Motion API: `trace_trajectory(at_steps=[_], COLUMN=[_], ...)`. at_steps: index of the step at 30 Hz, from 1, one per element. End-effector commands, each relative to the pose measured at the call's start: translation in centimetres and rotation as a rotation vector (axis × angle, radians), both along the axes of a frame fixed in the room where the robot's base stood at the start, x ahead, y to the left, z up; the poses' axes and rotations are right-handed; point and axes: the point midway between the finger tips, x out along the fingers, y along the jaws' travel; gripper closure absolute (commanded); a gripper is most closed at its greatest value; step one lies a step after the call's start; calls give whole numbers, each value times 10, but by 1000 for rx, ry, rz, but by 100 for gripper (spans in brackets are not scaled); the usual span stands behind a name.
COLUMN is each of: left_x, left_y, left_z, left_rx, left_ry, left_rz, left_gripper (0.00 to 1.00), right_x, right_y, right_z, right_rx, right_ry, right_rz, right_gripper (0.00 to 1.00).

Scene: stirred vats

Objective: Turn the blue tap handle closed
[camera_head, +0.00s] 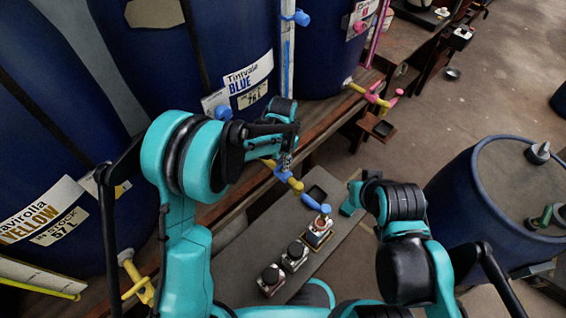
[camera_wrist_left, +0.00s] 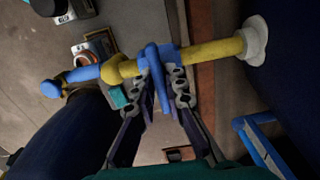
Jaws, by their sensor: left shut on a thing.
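The blue tap (camera_head: 315,204) sticks out below the blue vat labelled Tintvale BLUE (camera_head: 248,80), over a grey bench. In the left wrist view its yellow pipe (camera_wrist_left: 212,50) runs across, with a blue spout (camera_wrist_left: 78,76) at the left. The blue handle (camera_wrist_left: 156,62) stands across the pipe, between my left fingers. My left gripper (camera_wrist_left: 162,82) is shut on this handle; in the head view the gripper (camera_head: 286,158) partly hides it. My right gripper (camera_head: 353,197) is near the bench's far right edge, mostly hidden by its own arm, its jaws unclear.
Several small jars, one of them here (camera_head: 295,254), stand on the grey bench (camera_head: 238,270) below the tap. A yellow tap (camera_head: 136,278) is at left and a pink tap (camera_head: 376,98) at upper right. A blue drum (camera_head: 478,215) stands at right. Open floor lies upper right.

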Motion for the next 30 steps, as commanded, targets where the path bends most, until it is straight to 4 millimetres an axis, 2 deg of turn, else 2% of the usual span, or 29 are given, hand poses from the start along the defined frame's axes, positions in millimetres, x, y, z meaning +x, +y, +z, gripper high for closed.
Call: trace_trajectory(at_steps=[8, 9, 10, 11, 22, 26, 30], left_x=[0, 0, 0, 0, 0, 0, 0], left_y=[0, 0, 0, 0, 0, 0, 0], left_z=[0, 0, 0, 0, 6, 25, 56], left_rx=[0, 0, 0, 0, 0, 0, 0], left_ry=[0, 0, 0, 0, 0, 0, 0], left_rz=[0, 0, 0, 0, 1, 1, 1], left_gripper=[100, 78, 70, 67, 67, 67, 67], right_x=[0, 0, 0, 0, 0, 0, 0], right_y=[0, 0, 0, 0, 0, 0, 0], right_z=[0, 0, 0, 0, 0, 0, 0], right_rx=[0, 0, 0, 0, 0, 0, 0], right_ry=[0, 0, 0, 0, 0, 0, 0], right_rz=[0, 0, 0, 0, 0, 0, 0], right_gripper=[100, 100, 100, 100, 100, 100, 100])
